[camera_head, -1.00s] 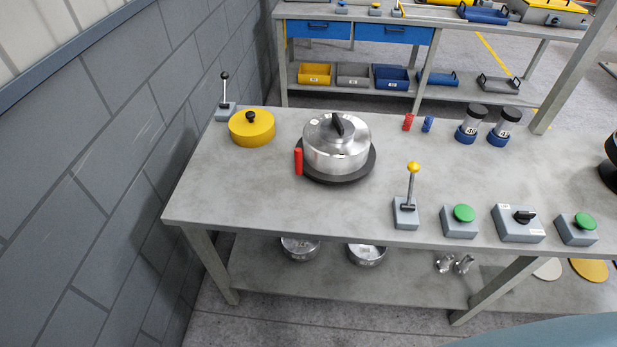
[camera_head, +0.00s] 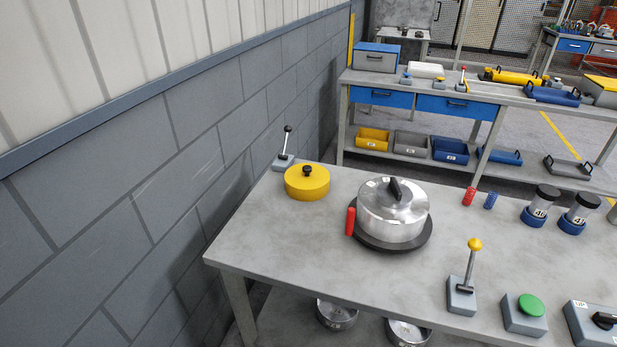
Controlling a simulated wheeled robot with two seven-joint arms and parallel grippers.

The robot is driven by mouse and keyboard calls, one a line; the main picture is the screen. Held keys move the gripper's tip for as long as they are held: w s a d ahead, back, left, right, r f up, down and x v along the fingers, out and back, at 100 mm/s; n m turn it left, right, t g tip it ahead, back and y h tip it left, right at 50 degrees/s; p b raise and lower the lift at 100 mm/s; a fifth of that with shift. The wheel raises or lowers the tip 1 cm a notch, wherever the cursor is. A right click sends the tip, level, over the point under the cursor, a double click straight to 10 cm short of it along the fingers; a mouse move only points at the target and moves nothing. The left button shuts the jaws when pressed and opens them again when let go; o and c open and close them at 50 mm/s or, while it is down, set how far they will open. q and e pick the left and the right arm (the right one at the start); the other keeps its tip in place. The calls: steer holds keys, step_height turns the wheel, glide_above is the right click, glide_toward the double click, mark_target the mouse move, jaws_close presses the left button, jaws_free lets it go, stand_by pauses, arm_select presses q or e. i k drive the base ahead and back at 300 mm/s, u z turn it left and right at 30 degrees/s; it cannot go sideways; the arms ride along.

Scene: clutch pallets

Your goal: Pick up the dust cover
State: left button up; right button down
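A round yellow cover (camera_head: 307,183) with a black knob on top sits at the far left corner of the grey workbench (camera_head: 290,237). A silver metal drum (camera_head: 393,212) with a black handle on top sits on a dark round plate (camera_head: 417,241) to its right. A red handle (camera_head: 350,221) stands at the left side of this plate. No label shows which of these is the dust cover. Neither of my grippers is in view.
A lever box (camera_head: 283,161) stands behind the yellow cover by the wall (camera_head: 170,170). A yellow-knobbed lever (camera_head: 466,280) and a green button box (camera_head: 526,312) line the front edge. Red (camera_head: 469,196) and blue (camera_head: 491,200) cylinders stand right of the drum. The bench's front left is clear.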

mark_target(303, 183)
steer(key=u, duration=1.55)
steer(key=i, duration=0.95)
steer(key=z, duration=1.9)
